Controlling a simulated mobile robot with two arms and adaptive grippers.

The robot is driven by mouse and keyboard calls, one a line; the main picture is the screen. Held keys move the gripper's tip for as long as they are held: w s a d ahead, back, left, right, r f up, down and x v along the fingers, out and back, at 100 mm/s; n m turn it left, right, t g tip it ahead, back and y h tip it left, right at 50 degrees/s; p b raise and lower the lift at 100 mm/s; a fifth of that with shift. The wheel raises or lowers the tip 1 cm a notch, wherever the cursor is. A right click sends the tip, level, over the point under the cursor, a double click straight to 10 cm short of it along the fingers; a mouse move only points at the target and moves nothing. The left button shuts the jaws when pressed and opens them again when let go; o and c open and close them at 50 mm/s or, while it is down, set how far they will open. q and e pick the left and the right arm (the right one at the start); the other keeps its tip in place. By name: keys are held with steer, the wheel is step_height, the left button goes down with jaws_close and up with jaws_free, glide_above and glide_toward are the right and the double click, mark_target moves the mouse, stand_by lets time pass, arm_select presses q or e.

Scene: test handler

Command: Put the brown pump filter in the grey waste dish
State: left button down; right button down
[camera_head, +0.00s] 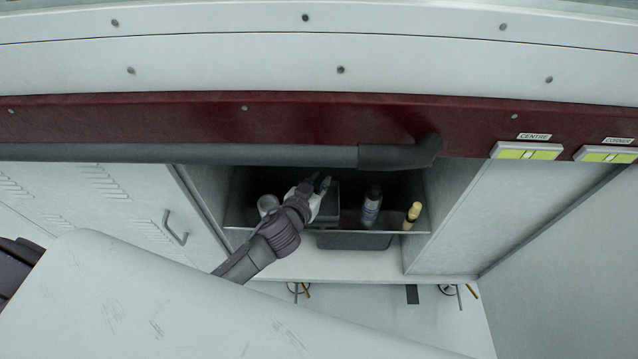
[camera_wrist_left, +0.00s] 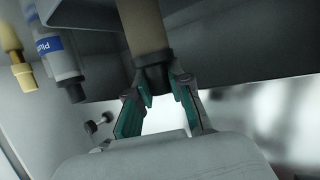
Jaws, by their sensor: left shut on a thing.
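My left gripper (camera_head: 319,185) reaches into the open cabinet bay at its middle. In the left wrist view its teal-padded fingers (camera_wrist_left: 160,86) are shut on the brown pump filter (camera_wrist_left: 145,27), at its dark end piece. The filter's brown body extends away past the fingertips, and its far end is cut off by the frame. In the head view the filter cannot be made out beside the gripper. A grey open container (camera_head: 330,208), which may be the waste dish, stands on the shelf just behind the gripper, partly hidden by it. My right gripper is not in view.
A labelled bottle (camera_head: 371,206) and a yellow-topped item (camera_head: 412,215) stand right of the gripper. A pale round cup (camera_head: 267,203) stands to its left. A dark bin (camera_head: 353,241) hangs below the shelf edge. A thick dark pipe (camera_head: 180,153) crosses above the opening.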

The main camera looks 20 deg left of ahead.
arm_select(q)
steer(key=shift+f, duration=0.2)
steer(key=shift+f, duration=0.2)
steer(key=c, duration=1.1)
jaws_free()
steer(key=shift+r, duration=0.1)
steer(key=shift+o, duration=0.2)
steer(key=shift+r, duration=0.2)
steer(key=v, duration=1.2)
steer(key=shift+p, duration=0.3)
steer(key=shift+f, duration=0.1)
